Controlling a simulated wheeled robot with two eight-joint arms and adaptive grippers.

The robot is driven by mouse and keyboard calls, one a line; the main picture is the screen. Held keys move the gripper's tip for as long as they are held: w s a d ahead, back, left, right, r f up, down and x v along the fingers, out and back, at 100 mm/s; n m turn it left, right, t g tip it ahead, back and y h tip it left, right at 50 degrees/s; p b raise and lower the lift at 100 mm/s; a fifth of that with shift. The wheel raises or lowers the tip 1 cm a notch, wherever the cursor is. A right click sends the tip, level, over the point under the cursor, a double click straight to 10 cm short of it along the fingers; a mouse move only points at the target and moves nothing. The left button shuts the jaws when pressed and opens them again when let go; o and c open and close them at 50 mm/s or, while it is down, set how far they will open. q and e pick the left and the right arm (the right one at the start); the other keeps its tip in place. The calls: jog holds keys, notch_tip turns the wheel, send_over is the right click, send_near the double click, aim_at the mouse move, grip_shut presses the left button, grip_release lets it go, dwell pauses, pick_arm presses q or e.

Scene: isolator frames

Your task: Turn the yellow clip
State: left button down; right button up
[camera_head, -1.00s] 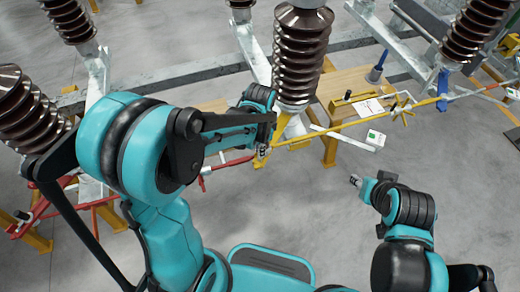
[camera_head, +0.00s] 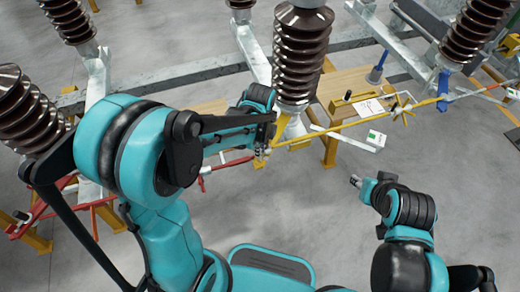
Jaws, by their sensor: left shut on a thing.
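A long yellow rod (camera_head: 335,128) runs from my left gripper up to the right. It has a yellow spoked piece (camera_head: 402,107) on it. My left gripper (camera_head: 262,151) is at the rod's lower left end, below the middle brown insulator, and is shut on a small yellow part there, which I take to be the yellow clip. The fingers and my arm hide most of this part. My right gripper (camera_head: 355,181) is apart from the rod, lower right of it, over bare floor; it is too small to tell open from shut.
Brown ribbed insulators (camera_head: 301,52) stand on grey metal supports behind the rod. A wooden bench (camera_head: 345,82) holds a yellow-handled item (camera_head: 354,97). Red rods (camera_head: 232,162) lie to the left. The grey floor (camera_head: 300,210) in front is clear.

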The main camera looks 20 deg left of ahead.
pick_arm(q)
jog(key=shift+m, duration=0.3)
dwell(0.4)
jog(key=c, duration=1.7)
grip_release()
jog(key=shift+r, duration=0.1)
notch_tip(320, 180, up, 12)
jog(key=shift+f, duration=0.1)
jog(key=s+a+n+t, duration=0.1)
jog(key=s+n+t, duration=0.1)
jog(key=n, duration=0.4)
jog(key=s+a+n+t, duration=0.2)
jog(key=s+n, duration=0.2)
jog(key=n, duration=0.3)
jog(key=s+a+n+t, duration=0.1)
jog(key=s+n+t, duration=0.2)
jog(key=n, duration=0.4)
jog(key=shift+s+a, duration=0.3)
jog(key=shift+s, duration=0.05)
